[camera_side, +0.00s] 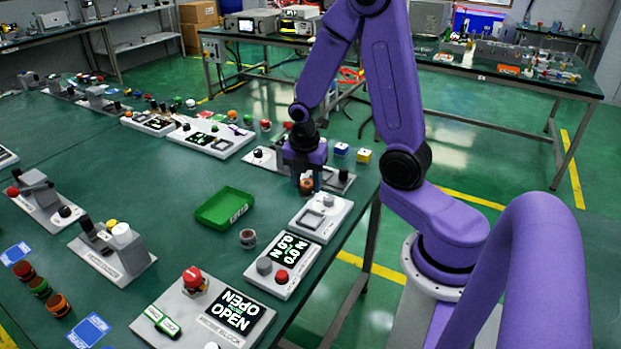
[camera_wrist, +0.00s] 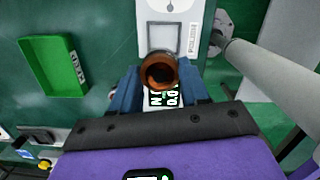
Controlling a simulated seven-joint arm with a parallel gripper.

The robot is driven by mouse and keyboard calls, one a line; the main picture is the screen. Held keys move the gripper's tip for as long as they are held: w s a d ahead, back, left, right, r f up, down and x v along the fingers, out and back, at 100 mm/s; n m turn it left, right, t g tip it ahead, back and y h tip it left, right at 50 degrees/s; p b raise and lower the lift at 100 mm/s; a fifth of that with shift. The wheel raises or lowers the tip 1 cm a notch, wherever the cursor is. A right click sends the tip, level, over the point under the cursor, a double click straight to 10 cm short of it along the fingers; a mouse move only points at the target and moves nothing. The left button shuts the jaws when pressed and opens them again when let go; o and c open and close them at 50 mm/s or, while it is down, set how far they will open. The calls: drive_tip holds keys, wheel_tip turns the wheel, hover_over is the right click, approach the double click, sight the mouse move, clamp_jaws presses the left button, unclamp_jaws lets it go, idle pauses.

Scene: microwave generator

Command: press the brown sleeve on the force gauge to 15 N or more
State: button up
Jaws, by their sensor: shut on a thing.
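My gripper (camera_side: 306,178) is shut on a brown sleeve (camera_side: 306,186) and holds it above the table, behind the force gauge in the side view. In the wrist view the sleeve (camera_wrist: 159,70) sits between the blue fingers of my gripper (camera_wrist: 160,82), its round open end showing. The force gauge (camera_side: 285,262) has a black display reading 0.0 N, upside down, and a grey and a red knob. A white plate with a square frame (camera_side: 321,215) adjoins it. In the wrist view this plate (camera_wrist: 171,18) lies just beyond the sleeve, and the display is partly hidden below it.
A green tray (camera_side: 224,207) and a dark ringed part (camera_side: 247,239) stand left of the gauge. A box with a red button and an OPEN display (camera_side: 205,310) is in front. More fixtures line the table. Blue and yellow cubes (camera_side: 364,156) lie near the right edge.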

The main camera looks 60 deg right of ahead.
drive_tip(key=w+a, duration=0.2)
drive_tip(key=a, duration=0.7)
hover_over(264, 262)
drive_tip(key=shift+s+a+f, duration=0.1)
drive_tip(key=shift+f, duration=1.45)
drive_tip(key=shift+a+f, duration=0.1)
drive_tip(key=shift+f, duration=1.4)
drive_tip(key=shift+f, duration=0.95)
idle(0.5)
wheel_tip(264, 262, up, 7)
idle(1.3)
